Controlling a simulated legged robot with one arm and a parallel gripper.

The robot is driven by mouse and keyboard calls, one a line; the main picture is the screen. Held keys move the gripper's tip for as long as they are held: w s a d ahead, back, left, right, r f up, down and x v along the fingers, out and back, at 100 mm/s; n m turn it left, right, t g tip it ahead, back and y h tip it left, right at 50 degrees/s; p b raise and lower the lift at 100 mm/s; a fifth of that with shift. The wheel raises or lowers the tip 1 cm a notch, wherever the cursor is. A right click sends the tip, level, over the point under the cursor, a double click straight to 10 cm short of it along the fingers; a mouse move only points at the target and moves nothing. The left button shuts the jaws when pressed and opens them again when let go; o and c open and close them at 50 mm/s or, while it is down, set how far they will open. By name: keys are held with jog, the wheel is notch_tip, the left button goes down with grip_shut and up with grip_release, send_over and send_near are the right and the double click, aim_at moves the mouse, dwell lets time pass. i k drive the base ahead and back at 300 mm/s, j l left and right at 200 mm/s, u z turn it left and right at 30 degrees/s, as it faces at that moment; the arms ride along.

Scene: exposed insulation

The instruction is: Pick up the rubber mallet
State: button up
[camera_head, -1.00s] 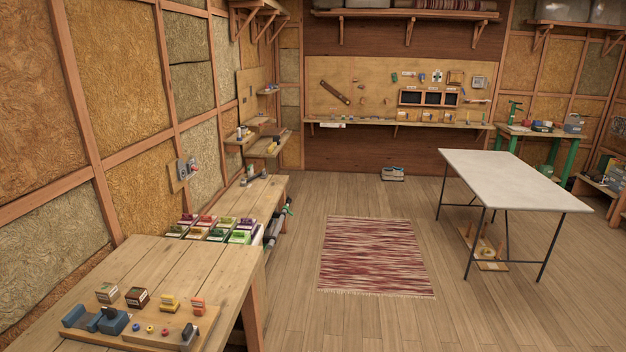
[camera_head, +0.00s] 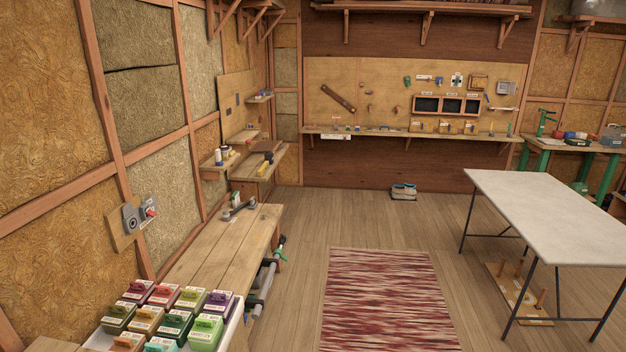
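I cannot make out the rubber mallet for certain in the head view. A small dark-and-yellow object (camera_head: 266,162) lies on the lower left wall shelf (camera_head: 245,176), too small to identify. A grey tool (camera_head: 238,207) sits at the far end of the left wooden workbench (camera_head: 222,242); its kind is unclear. My gripper and arm are not in view.
Colored labelled boxes (camera_head: 175,322) fill a tray at the near left. A red-striped rug (camera_head: 385,300) lies on the open wooden floor. A white-topped table (camera_head: 550,205) stands at right, and a pegboard (camera_head: 375,85) with tools hangs at the back.

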aim_at(269, 155)
jog(key=i, duration=5.5)
jog(key=i+u, duration=0.1)
jog(key=i, duration=0.65)
jog(key=i+l+u, duration=0.1)
jog(key=i, duration=0.6)
jog(key=i+l+u, duration=0.1)
jog(key=i+l, duration=0.15)
jog(key=i, duration=0.5)
jog(key=z, duration=1.7)
jog(key=u, duration=0.25)
